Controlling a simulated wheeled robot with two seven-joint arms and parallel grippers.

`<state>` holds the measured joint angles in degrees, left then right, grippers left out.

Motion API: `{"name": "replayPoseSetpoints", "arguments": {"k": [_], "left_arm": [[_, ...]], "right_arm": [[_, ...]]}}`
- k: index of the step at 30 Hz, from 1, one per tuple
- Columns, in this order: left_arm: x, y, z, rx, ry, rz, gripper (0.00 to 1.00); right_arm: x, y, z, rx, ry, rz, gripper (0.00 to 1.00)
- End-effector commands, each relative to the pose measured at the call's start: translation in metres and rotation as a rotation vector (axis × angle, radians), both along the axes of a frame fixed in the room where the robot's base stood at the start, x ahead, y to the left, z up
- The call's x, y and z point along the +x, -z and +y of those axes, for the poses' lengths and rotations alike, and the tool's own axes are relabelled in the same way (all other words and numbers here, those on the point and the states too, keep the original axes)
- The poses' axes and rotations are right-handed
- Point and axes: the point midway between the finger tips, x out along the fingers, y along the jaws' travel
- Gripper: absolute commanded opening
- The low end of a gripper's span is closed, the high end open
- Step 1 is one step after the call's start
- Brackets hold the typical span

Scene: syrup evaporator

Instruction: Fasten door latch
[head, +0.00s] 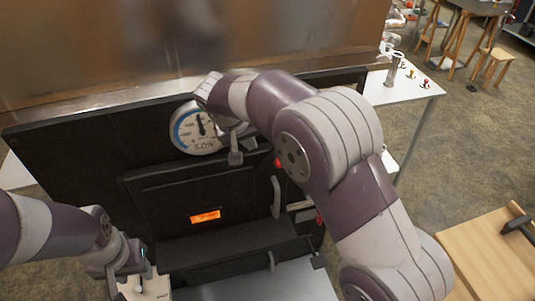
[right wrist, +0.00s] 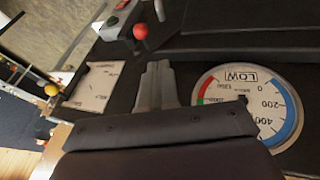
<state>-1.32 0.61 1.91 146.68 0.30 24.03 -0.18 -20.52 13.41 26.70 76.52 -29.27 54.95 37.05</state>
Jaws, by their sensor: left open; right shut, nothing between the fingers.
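The black door (head: 165,200) with an orange label is on the front of the black evaporator body. A grey upright handle (head: 276,197) is at its right edge. A red knob (head: 278,163) is just above the handle, and I cannot tell which part is the latch. My right gripper (head: 236,157) is shut and empty, above the door and beside the round gauge. In the right wrist view its fingers (right wrist: 157,86) are together, apart from a red ball knob (right wrist: 140,31). My left gripper (head: 143,284) is open, low at the left in front of the evaporator.
The round gauge (head: 197,130) is close to my right gripper; it also shows in the right wrist view (right wrist: 250,105). A white table (head: 410,92) stands behind right. A wooden stool (head: 490,255) is at the lower right. A grey shelf (head: 270,283) lies below the door.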

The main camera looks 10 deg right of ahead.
Motion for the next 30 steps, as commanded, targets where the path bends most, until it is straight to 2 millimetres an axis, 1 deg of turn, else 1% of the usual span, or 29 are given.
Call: {"name": "replayPoseSetpoints", "arguments": {"k": [5, 6, 15, 18, 22, 30], "left_arm": [[0.0, 0.009, 0.0, 0.0, 0.0, 0.0, 0.43], [0.0, 0.004, 0.0, 0.0, 0.0, 0.0, 0.43], [0.0, -0.005, 0.0, 0.0, 0.0, 0.0, 0.43], [0.0, -0.01, 0.0, 0.0, 0.0, 0.0, 0.43], [0.0, -0.012, 0.0, 0.0, 0.0, 0.0, 0.43], [0.0, -0.012, 0.0, 0.0, 0.0, 0.0, 0.43]], "right_arm": [[0.008, 0.026, -0.008, 0.0, 0.002, 0.003, 0.0], [0.011, 0.031, -0.011, -0.001, 0.001, 0.004, 0.0], [0.031, 0.088, -0.031, 0.0, 0.001, 0.004, 0.0], [0.032, 0.096, -0.045, 0.001, 0.001, 0.003, 0.0], [0.032, 0.105, -0.057, 0.001, 0.0, 0.001, 0.0], [0.032, 0.111, -0.062, 0.003, -0.002, 0.0, 0.0]]}}
